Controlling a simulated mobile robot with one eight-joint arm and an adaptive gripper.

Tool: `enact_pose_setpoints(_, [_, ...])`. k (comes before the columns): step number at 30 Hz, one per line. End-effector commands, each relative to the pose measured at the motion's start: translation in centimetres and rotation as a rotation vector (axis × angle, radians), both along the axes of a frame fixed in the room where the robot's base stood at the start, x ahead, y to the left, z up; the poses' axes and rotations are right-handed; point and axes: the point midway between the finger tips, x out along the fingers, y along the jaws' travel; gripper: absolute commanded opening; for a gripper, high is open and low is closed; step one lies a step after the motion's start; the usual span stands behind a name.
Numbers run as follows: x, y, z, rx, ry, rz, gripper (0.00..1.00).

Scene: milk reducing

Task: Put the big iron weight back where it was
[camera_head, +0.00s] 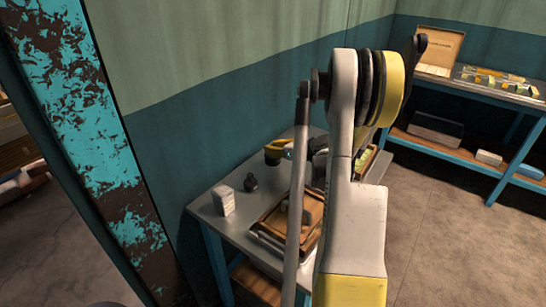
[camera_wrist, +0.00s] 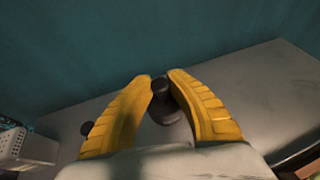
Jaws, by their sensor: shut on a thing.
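A dark iron weight (camera_wrist: 165,112) with a knob on top is between the fingertips of my gripper (camera_wrist: 162,84) in the wrist view. The yellow fingers are shut on its knob. In the head view my gripper (camera_head: 278,149) is at the back of the grey table, near the teal wall, with the dark weight (camera_head: 271,160) at its tips. I cannot tell whether the weight touches the table. A second dark weight (camera_head: 251,183) stands on the table nearer to me; it also shows at the left in the wrist view (camera_wrist: 87,128).
A pale box (camera_head: 223,201) stands at the table's left edge. A wooden tray (camera_head: 263,222) with things in it is at the front, partly hidden by my arm. A blue-framed bench (camera_head: 520,101) with an open case (camera_head: 440,50) stands at the right. Bare tabletop (camera_wrist: 250,75) shows right of my gripper.

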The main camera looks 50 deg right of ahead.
Motion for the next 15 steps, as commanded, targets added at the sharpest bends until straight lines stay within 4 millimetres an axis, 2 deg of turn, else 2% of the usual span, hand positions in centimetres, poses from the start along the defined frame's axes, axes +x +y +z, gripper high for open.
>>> enact_pose_setpoints(1, [0.0,0.0,-1.1,0.001,-0.001,0.000,0.00])
enact_pose_setpoints(5, [0.0,0.0,-2.8,0.001,-0.002,0.000,0.00])
enact_pose_setpoints(15, [0.0,0.0,-2.9,0.001,-0.002,0.000,0.00])
